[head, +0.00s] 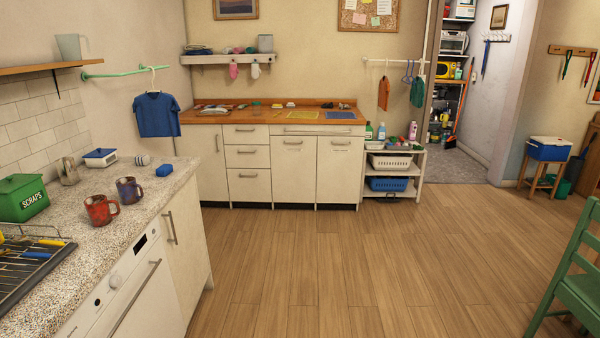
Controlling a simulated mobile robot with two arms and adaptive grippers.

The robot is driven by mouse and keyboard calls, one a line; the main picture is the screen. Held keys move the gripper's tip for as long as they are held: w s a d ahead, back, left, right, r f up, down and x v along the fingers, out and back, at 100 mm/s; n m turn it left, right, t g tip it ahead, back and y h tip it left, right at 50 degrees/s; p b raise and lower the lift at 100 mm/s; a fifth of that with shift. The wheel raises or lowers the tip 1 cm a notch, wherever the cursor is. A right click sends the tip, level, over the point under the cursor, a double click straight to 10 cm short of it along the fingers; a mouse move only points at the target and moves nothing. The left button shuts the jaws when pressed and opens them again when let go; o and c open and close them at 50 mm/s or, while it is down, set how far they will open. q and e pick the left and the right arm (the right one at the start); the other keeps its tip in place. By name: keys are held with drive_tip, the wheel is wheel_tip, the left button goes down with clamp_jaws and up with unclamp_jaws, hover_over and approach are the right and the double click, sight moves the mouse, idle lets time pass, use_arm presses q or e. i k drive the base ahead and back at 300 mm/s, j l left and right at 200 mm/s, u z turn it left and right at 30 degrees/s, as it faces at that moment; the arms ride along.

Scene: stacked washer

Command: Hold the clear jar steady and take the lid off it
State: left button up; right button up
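I cannot make out a clear jar with a lid in the head view. A pale grey-green jug (70,47) stands on the wooden wall shelf (40,68) at the upper left. Neither of my grippers is in view.
The left speckled counter (150,205) holds two mugs (101,210) (129,190), a green scraps bin (22,197) and a dish rack (30,265). A far wooden counter (215,117) holds small items. A green chair (578,285) stands at right. The middle floor is clear.

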sight(256, 109)
drive_tip(key=i+z, duration=0.1)
drive_tip(key=i, duration=2.05)
